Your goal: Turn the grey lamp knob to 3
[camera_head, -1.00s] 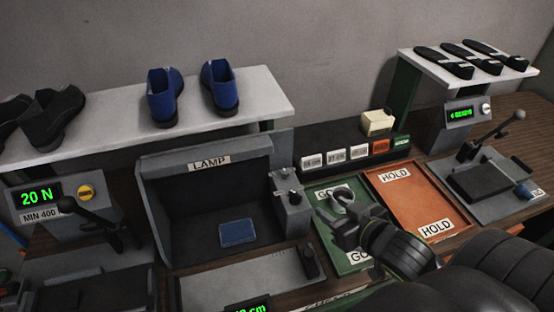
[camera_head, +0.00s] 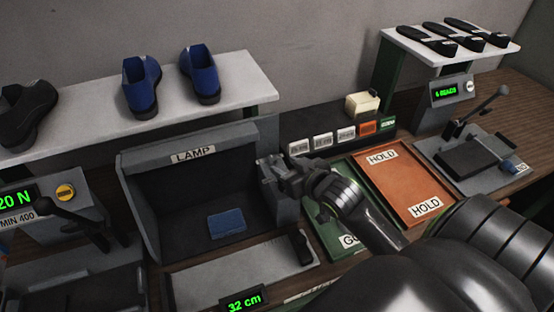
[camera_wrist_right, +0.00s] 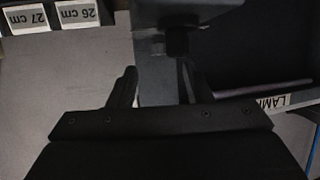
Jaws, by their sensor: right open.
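The grey lamp hood (camera_head: 135,185) with its LAMP label (camera_head: 193,153) stands at centre left in the head view. The knob's grey box (camera_head: 286,212) is at the hood's right side, and my right gripper (camera_head: 268,172) covers the knob there. In the right wrist view my open right gripper (camera_wrist_right: 158,88) has its two fingers apart. A dark block (camera_wrist_right: 178,42), seemingly the knob, shows just beyond the fingertips, near the right-hand finger. The knob's pointer and scale cannot be read. My left gripper is not in view.
A blue pad (camera_head: 226,222) lies inside the hood. Labelled size blocks (camera_head: 322,141) stand behind the green tray (camera_head: 327,232) and orange HOLD tray (camera_head: 402,185). A shelf (camera_head: 225,97) with shoes runs above the hood.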

